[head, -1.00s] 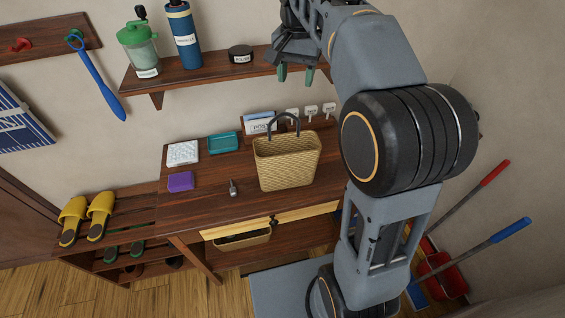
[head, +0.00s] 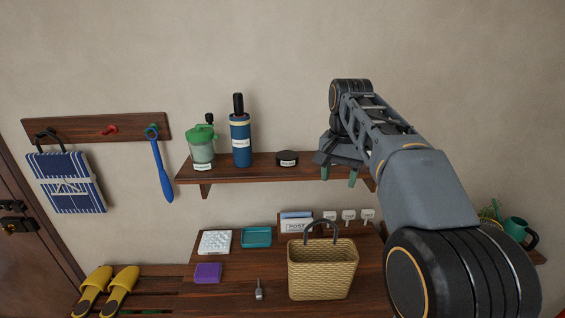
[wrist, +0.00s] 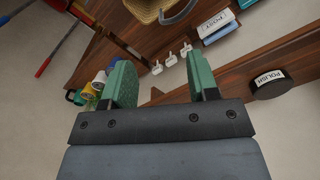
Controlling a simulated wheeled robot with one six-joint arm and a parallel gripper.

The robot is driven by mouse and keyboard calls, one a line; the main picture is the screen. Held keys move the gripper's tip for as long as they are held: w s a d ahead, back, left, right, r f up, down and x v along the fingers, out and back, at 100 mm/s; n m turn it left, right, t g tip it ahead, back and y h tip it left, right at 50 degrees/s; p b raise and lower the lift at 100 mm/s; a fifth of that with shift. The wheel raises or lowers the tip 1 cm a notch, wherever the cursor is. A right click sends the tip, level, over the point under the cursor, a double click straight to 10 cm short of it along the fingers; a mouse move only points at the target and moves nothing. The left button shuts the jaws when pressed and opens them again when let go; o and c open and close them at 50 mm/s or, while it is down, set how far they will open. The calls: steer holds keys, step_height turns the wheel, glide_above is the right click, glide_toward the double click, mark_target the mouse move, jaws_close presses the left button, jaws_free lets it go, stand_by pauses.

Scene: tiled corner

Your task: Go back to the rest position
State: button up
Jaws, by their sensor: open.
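My gripper (head: 338,174) is open and empty, with its green-tipped fingers pointing down in front of the right end of the wall shelf (head: 240,174). In the wrist view my gripper (wrist: 157,88) shows its two green fingers spread apart with nothing between them. The black polish tin (head: 287,159) stands on the shelf to the left of my gripper, and it also shows in the wrist view (wrist: 268,86). My raised arm fills the right of the head view and hides part of the wall and the bench.
A wicker basket (head: 322,273) stands on the bench (head: 225,297) below. A green-lidded jar (head: 201,147) and a blue bottle (head: 240,140) stand on the shelf. A blue striped bag (head: 66,183) and a blue shoehorn (head: 159,172) hang at left. The upper wall is clear.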

step_height(320, 180, down, 6)
steer(key=n+t, duration=0.1)
steer(key=n, duration=0.2)
steer(key=s+f+n+t, duration=0.1)
steer(key=s+f, duration=0.4)
steer(key=s, duration=0.3)
steer(key=s+f+n+t, duration=0.2)
steer(key=s+f, duration=0.3)
steer(key=s, duration=0.4)
steer(key=shift+s+f, duration=0.15)
